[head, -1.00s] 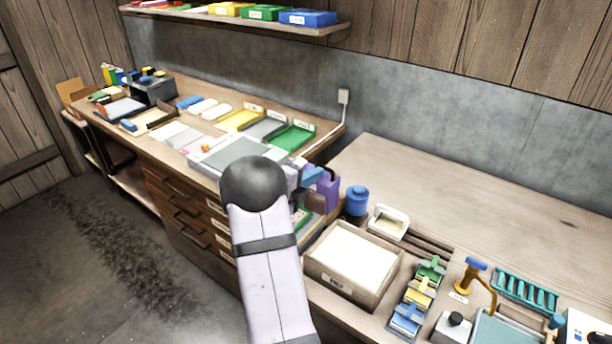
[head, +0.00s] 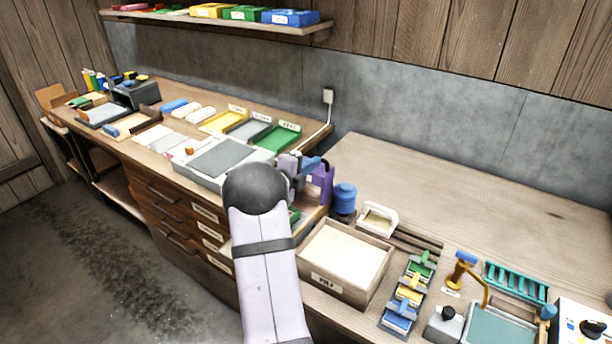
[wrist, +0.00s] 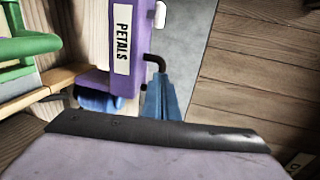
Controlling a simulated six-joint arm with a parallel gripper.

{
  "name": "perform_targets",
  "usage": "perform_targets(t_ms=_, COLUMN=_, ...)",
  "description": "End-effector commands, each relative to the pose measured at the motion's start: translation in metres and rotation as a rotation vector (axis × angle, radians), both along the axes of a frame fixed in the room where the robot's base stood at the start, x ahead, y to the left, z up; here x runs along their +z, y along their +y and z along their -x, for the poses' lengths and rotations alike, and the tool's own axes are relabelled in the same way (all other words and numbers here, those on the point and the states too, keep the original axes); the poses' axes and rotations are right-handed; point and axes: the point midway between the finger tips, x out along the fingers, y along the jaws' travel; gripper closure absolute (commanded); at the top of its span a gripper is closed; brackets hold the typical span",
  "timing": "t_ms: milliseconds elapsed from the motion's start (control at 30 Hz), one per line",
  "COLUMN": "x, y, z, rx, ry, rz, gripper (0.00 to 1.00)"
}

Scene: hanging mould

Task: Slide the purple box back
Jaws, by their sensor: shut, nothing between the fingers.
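The purple box (head: 322,184) stands in the head view at the right end of the drawer unit, left of a blue canister (head: 344,198). In the wrist view the purple box (wrist: 126,45) fills the upper middle, with a white "PETALS" label on its side. My gripper (head: 312,162) has blue fingers that lie beside the upper part of the box. In the wrist view my gripper (wrist: 161,82) is shut and empty, its tip close to a small black hook (wrist: 155,62) near the box. I cannot tell whether it touches the box. The box's lower part is partly hidden.
A wooden tray (head: 319,277) with pale contents stands in front of the canister. A grey device (head: 222,158) and green tray (head: 279,137) lie to the left. In the wrist view a green frame (wrist: 30,45) is at left. The right worktop's back is clear.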

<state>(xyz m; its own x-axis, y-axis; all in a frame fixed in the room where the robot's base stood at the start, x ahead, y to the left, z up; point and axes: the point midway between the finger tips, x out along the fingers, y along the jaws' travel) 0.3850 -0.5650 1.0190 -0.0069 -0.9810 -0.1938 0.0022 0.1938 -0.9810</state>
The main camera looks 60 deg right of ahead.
Motion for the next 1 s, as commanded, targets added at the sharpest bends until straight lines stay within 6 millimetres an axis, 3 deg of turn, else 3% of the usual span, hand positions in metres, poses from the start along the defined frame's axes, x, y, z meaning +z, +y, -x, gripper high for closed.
perform_targets(t_ms=133, x=0.001, y=-0.008, z=0.000, rx=0.002, ry=0.000, rz=0.001, gripper=1.00)
perform_targets(t_ms=567, x=0.006, y=-0.005, z=0.001, rx=0.001, ry=0.000, rz=0.008, gripper=1.00)
perform_targets(t_ms=767, x=0.008, y=0.017, z=0.000, rx=0.003, ry=-0.001, rz=0.003, gripper=1.00)
perform_targets(t_ms=1000, x=0.012, y=0.063, z=-0.002, rx=0.008, ry=-0.002, rz=0.000, gripper=1.00)
